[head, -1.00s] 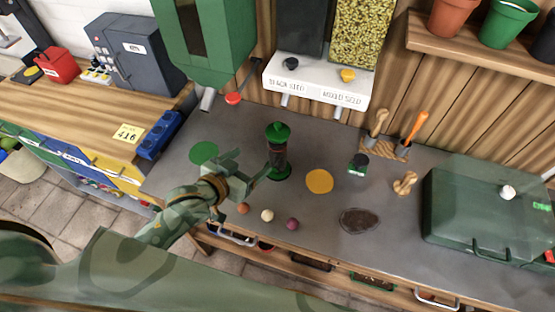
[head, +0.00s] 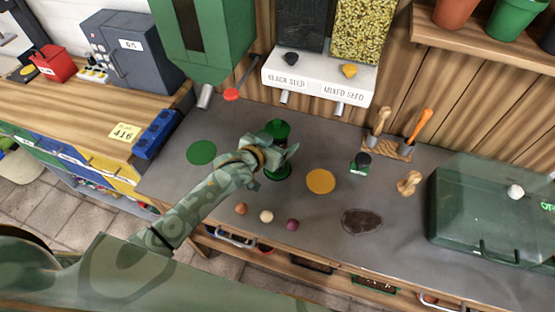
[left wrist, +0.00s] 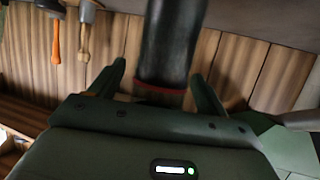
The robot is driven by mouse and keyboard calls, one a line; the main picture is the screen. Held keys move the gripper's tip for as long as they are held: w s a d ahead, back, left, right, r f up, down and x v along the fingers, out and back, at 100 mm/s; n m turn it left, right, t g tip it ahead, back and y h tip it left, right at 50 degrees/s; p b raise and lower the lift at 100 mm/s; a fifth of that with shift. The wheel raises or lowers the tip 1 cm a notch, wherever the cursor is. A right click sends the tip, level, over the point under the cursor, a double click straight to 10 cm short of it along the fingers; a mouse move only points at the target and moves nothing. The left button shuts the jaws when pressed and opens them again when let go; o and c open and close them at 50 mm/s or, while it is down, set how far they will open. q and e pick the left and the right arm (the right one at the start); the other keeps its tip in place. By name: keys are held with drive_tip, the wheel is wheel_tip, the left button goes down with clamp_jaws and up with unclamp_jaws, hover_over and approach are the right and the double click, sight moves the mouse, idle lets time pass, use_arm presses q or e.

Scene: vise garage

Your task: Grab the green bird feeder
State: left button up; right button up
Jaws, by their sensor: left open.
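The green bird feeder (head: 277,128) stands upright on the grey worktop, with a green cap and a green base. My left arm hides much of its middle. My left gripper (head: 285,157) is at the feeder's tube in the head view. In the left wrist view my left gripper (left wrist: 163,88) has its two fingers apart, one on each side of the feeder's dark tube (left wrist: 170,45). A red ring shows low on the tube. Whether the fingers touch it is not clear. My right gripper is not in view.
A green disc (head: 201,152) and a yellow disc (head: 320,181) lie flat on the worktop (head: 400,250). Several small balls (head: 266,216) lie in front of the feeder. A white seed dispenser (head: 318,84) hangs behind. A large green case (head: 490,215) is at right.

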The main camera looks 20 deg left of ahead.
use_arm(q)
drive_tip(key=c, duration=1.5)
drive_tip(key=shift+r, duration=0.1)
clamp_jaws()
